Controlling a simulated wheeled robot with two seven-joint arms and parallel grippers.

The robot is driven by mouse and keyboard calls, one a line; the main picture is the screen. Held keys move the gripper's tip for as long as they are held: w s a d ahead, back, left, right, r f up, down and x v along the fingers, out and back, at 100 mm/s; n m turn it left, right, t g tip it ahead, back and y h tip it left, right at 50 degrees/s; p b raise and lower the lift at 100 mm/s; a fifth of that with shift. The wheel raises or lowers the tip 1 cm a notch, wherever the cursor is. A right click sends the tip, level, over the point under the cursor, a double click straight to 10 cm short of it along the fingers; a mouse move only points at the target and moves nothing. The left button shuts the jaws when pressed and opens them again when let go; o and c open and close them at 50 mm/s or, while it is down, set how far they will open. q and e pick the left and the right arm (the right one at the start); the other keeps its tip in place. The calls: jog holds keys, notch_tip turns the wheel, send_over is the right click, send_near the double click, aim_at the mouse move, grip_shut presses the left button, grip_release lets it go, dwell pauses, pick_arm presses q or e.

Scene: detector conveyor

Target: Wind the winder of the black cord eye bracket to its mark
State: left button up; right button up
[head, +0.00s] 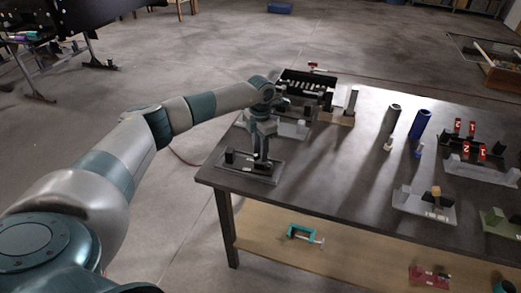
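A bracket on a flat grey base plate (240,175) lies at the table's near left corner, with a short black post (229,156) on its left part. I take this for the cord eye bracket, but its eye and mark are too small to tell. My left gripper (262,160) points down over the right part of this plate, at or just above a dark part there. The arm and fingers hide that part, so I cannot make out the winder or whether the fingers are closed on it.
Behind my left gripper stand a grey bracket (292,130) and a black slotted rack (306,84). Dark blue (420,124) and black (391,118) cylinders stand mid-table. Brackets with red number tags (471,129) are at the right.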

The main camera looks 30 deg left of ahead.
pick_arm(q)
grip_shut()
jog(key=shift+n, duration=0.3)
jog(key=shift+n+b, duration=0.5)
jog(key=shift+n, duration=1.6)
grip_release()
jog(key=shift+r, duration=0.1)
